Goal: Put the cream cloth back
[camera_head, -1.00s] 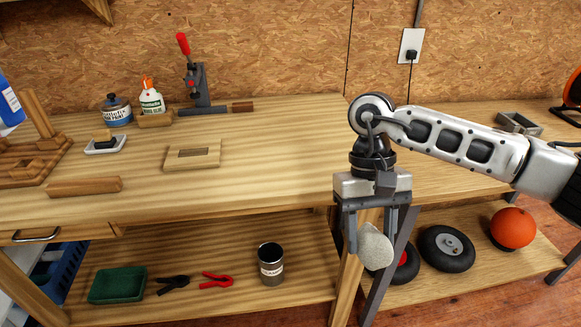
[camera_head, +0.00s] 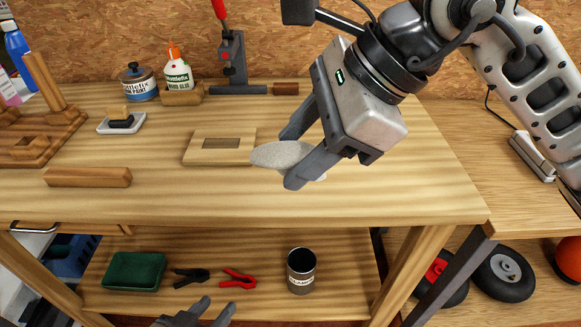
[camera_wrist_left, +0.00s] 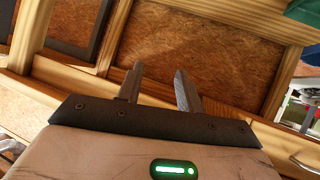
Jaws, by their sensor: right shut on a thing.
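My right gripper (camera_head: 292,158) is shut on the cream cloth (camera_head: 275,154), a pale, rounded, flattish piece that sticks out to the left between the fingers. It is held above the workbench (camera_head: 400,185), just right of a light wooden block (camera_head: 195,148) with a darker recess in its top. The fingers hide part of the cloth. My left gripper (camera_head: 207,312) shows at the bottom edge of the head view, below the bench top. In the left wrist view its two fingers (camera_wrist_left: 160,85) are apart with nothing between them.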

